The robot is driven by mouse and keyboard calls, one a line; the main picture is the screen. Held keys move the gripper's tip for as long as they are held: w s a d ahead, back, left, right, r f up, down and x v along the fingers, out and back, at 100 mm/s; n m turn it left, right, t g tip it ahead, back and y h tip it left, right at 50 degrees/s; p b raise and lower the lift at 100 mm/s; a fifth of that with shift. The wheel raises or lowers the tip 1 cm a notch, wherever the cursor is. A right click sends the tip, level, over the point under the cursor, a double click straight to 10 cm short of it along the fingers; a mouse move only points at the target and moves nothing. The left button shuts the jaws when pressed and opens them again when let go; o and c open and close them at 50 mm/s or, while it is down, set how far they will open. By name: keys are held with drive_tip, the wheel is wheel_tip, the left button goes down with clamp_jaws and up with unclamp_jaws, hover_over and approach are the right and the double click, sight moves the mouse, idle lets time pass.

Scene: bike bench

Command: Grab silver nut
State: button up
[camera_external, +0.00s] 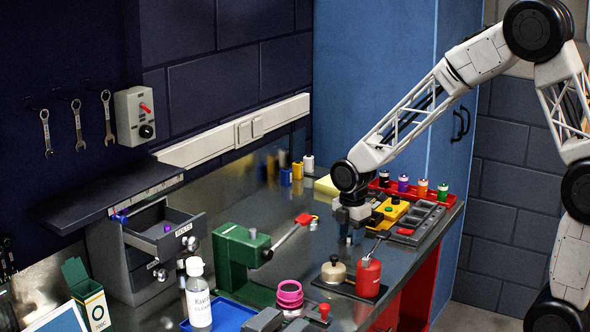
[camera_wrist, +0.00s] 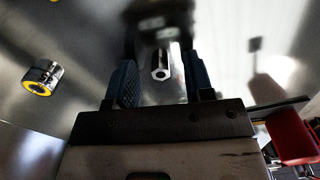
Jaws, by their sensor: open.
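The silver nut (camera_wrist: 161,66) is a shiny hexagonal piece with a hole, seen between my two dark fingers in the wrist view. My gripper (camera_wrist: 163,82) is open, with one finger on each side of the nut and visible gaps between. In the external view my gripper (camera_external: 351,226) points down low over the metal bench top. A small silver piece, apparently the nut (camera_external: 349,240), shows just under it. I cannot tell how far the fingertips are above the bench.
A silver cylinder with a yellow ring (camera_wrist: 42,78) lies left of my gripper in the wrist view. A green vise (camera_external: 240,262) stands to the left. A grey tray (camera_external: 419,222) and yellow case (camera_external: 389,212) lie to the right. A red canister (camera_external: 368,278) stands in front.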

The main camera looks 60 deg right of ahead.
sight(350, 236)
clamp_jaws()
idle(0.3)
drive_tip(key=shift+r, duration=0.15)
drive_tip(key=shift+r, duration=1.45)
drive_tip(key=shift+s+r, duration=0.25)
drive_tip(key=s, duration=0.5)
drive_tip(key=s+a+r, duration=0.1)
drive_tip(key=s, duration=0.4)
drive_tip(key=s+a, duration=0.1)
drive_tip(key=s, duration=0.4)
drive_tip(key=shift+s+r, duration=0.15)
drive_tip(key=shift+s, duration=0.05)
